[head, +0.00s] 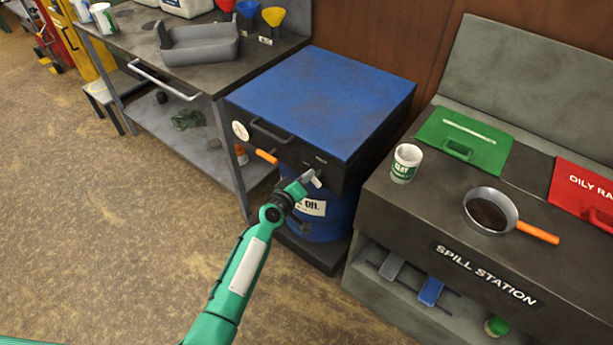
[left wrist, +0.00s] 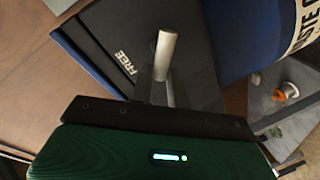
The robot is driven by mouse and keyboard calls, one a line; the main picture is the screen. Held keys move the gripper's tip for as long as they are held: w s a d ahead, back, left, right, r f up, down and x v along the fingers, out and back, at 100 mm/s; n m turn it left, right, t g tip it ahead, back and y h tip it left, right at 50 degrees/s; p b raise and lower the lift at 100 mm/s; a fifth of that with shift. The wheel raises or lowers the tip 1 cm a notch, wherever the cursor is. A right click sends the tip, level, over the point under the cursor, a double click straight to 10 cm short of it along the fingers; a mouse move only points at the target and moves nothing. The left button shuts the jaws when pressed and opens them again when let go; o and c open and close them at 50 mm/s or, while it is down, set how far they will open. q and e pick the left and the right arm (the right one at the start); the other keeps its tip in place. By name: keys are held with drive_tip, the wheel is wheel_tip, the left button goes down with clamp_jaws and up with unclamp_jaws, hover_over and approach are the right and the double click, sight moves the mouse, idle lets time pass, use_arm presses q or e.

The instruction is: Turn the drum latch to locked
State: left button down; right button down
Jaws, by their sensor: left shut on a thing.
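The blue drum (head: 325,222) stands under a dark box-like cover with a blue lid (head: 325,98). The drum latch (head: 317,176) is a small light-grey handle low on the front of the cover, near its right corner. In the left wrist view it is a grey rod (left wrist: 166,52) beside the word "FREE" on the dark face. My left gripper (head: 309,182) is shut on the latch; its fingers are mostly hidden in the head view. Any "locked" mark is too small or hidden to read. My right gripper is in neither view.
An orange handle (head: 266,156) sticks out of the cover's front, left of the latch. A grey workbench (head: 190,75) stands to the left. The spill station (head: 440,225) stands close on the right, with a pan (head: 490,210) on top. Open floor lies in front.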

use_arm(q)
drive_tip(key=shift+w+a+f+n+g+h+b, duration=0.1)
drive_tip(key=shift+f+n+g+h, duration=0.15)
drive_tip(key=shift+n, duration=0.75)
drive_tip(key=shift+w+a+f+n+g+h+b, duration=0.1)
drive_tip(key=shift+f+n+g+h+b, duration=0.1)
drive_tip(key=shift+n, duration=0.8)
drive_tip(key=shift+a+f+n+g+h+b, duration=0.1)
drive_tip(key=shift+f+n+g+h, duration=0.15)
drive_tip(key=shift+n, duration=0.75)
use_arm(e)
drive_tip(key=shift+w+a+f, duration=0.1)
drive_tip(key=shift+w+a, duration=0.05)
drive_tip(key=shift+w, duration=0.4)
use_arm(q)
drive_tip(key=c, duration=1.3)
unclamp_jaws()
drive_tip(key=shift+c, duration=0.2)
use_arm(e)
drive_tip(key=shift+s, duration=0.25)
